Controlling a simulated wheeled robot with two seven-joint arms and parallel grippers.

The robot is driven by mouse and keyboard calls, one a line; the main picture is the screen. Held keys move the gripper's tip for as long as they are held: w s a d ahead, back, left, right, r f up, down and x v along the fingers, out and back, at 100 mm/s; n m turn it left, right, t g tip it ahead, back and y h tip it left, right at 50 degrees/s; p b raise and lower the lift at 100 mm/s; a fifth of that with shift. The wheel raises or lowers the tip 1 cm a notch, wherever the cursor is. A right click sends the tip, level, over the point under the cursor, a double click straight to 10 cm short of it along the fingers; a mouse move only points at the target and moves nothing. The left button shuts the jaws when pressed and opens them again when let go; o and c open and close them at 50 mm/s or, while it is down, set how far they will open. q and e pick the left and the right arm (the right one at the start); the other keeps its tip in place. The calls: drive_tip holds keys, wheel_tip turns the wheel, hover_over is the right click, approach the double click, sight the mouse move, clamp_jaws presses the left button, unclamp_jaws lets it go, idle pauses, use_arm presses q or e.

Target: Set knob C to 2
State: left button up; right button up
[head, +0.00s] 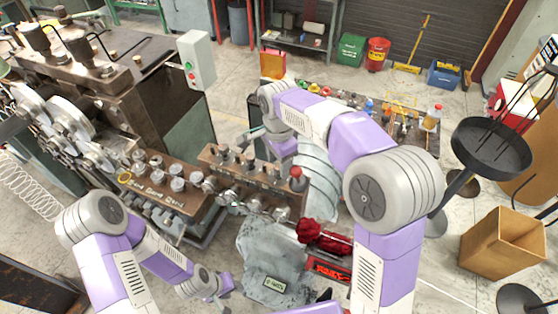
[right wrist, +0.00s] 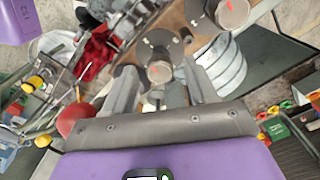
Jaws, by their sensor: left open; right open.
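A brown panel (head: 165,199) with several grey round knobs stands on the machine at the left centre, with lettering too small to read. A second brown panel (head: 225,157) beside it carries a row of dark-stemmed knobs. I cannot tell which knob is C or its setting. My right gripper (head: 272,137) is by the far side of the second panel, partly hidden by my arm. In the right wrist view, its open fingers (right wrist: 160,88) point towards a round grey knob (right wrist: 159,72); contact cannot be told. My left gripper (head: 222,288) is low, in front of the panels, clear of the knobs.
A red ball-topped lever (head: 297,173) stands at the second panel's right end and shows in the wrist view (right wrist: 75,118). Red cloth (head: 322,237) lies near the grey machine base (head: 272,262). A black pan-like stand (head: 490,147) and wooden box (head: 503,243) are at right.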

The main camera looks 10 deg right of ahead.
sight(279, 165)
wheel_tip(279, 165, up, 8)
drive_tip(key=shift+f, duration=0.25)
idle(0.4)
